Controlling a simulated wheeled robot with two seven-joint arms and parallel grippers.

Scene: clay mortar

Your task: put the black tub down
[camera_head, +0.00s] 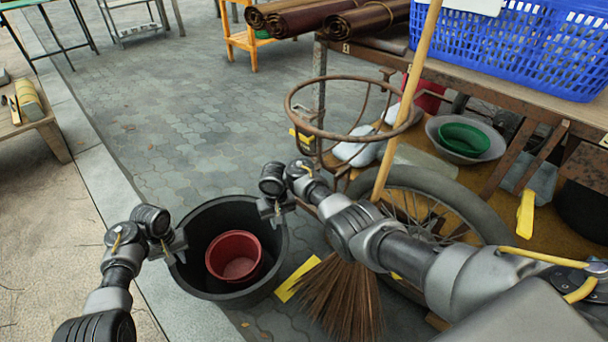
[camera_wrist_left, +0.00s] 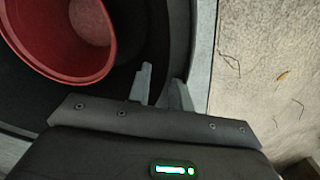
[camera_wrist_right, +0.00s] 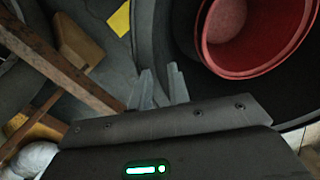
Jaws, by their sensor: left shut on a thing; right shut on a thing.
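The black tub (camera_head: 205,286) is in the lower middle of the head view, with a red bucket (camera_head: 234,256) inside it. My left gripper (camera_head: 176,248) is shut on the tub's left rim; the rim passes between its fingers in the left wrist view (camera_wrist_left: 160,88). My right gripper (camera_head: 277,208) is shut on the tub's right rim, and its fingers show against the wall in the right wrist view (camera_wrist_right: 160,88). The tub looks roughly level. Its underside is hidden, so I cannot tell whether it touches the ground.
A straw broom (camera_head: 345,295) and a yellow strip (camera_head: 297,279) are just right of the tub. A wheel (camera_head: 440,205) and a rusty ring stand (camera_head: 345,135) are further right. A kerb (camera_head: 115,205) runs along the left. Grey paving (camera_head: 190,120) beyond the tub is clear.

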